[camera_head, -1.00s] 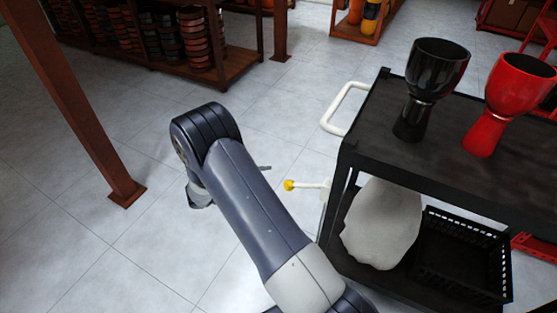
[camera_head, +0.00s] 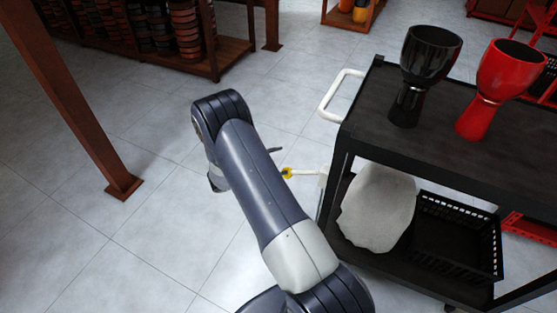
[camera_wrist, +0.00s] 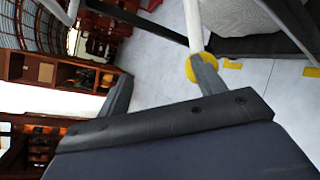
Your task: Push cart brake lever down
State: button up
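The brake lever is a white rod (camera_head: 308,172) with a yellow knob (camera_head: 287,173), sticking out roughly level from the left end of the black cart (camera_head: 346,150). In the wrist view the yellow knob (camera_wrist: 190,68) shows right behind one of my fingers, with the white rod (camera_wrist: 193,25) running up from it. My gripper (camera_wrist: 163,86) is open, its two fingers spread wide with nothing held between them. In the head view only one fingertip (camera_head: 275,150) shows past my arm, just above the knob. I cannot tell whether finger and knob touch.
The cart bears a black goblet drum (camera_head: 427,60) and a red one (camera_head: 498,75) on top. A pale sack (camera_head: 378,208) and a black basket (camera_head: 455,235) sit on its lower shelf. A white handle (camera_head: 325,100) juts from its left end. A brown post (camera_head: 85,130) stands left; floor between is clear.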

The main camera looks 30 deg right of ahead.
jog(key=shift+o, duration=0.2)
jog(key=shift+w+d+f, duration=0.35)
jog(key=shift+d+f, duration=0.05)
jog(key=shift+f, duration=0.05)
jog(key=shift+r, duration=0.1)
grip_shut()
jog(key=shift+w+d+r, duration=0.1)
jog(key=shift+w+d, duration=0.05)
jog(key=shift+d, duration=0.1)
dwell(0.3)
jog(key=c, duration=0.7)
grip_release()
jog(key=o, duration=0.7)
jog(key=shift+s+f, duration=0.2)
jog(key=shift+c, duration=0.2)
jog(key=a+b, duration=0.3)
jog(key=a, duration=1)
jog(key=shift+s+r+b, duration=0.15)
jog(key=shift+r+b, duration=0.15)
jog(key=shift+b, duration=0.05)
